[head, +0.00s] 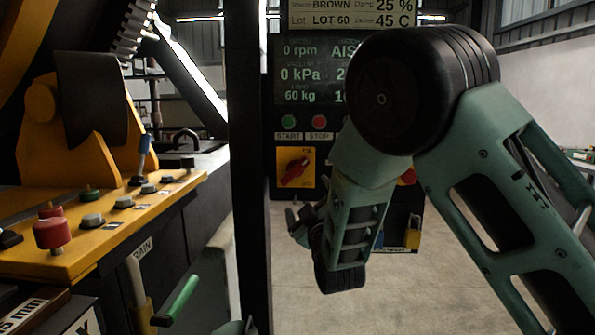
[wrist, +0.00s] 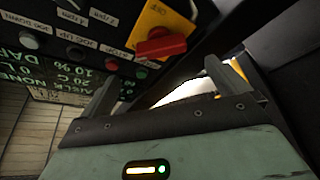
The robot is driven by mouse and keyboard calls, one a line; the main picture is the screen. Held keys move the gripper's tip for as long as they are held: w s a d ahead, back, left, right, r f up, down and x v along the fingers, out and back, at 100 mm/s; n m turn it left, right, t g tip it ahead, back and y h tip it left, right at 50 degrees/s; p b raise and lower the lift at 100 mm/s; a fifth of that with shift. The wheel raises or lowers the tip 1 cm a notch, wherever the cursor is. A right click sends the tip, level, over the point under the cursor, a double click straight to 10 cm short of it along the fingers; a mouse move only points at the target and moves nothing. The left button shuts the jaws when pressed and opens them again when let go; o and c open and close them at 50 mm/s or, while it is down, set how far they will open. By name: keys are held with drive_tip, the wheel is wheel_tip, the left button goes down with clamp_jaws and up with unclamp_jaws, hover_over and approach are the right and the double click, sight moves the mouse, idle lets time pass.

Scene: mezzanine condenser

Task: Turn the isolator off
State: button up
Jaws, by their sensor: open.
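The isolator is a red rotary handle (head: 294,170) on a yellow plate, set in the dark control panel below the START and STOP buttons. The handle lies at a slant in the head view. In the wrist view the red handle (wrist: 160,43) and its yellow plate show upside down, beyond the fingertips. My gripper (head: 297,218) is below the isolator in the head view, partly hidden by my own wrist.
A green START button (head: 289,121) and a red STOP button (head: 319,121) sit above the isolator. A yellow padlock (head: 412,236) hangs lower right. A dark post (head: 248,180) stands just left of the panel. A yellow console (head: 100,225) with knobs and a lever is at left.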

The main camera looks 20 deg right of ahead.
sight(297, 175)
drive_tip(key=p+x, duration=0.4)
drive_tip(key=x, duration=0.8)
drive_tip(key=shift+w, duration=0.35)
drive_tip(key=c, duration=0.7)
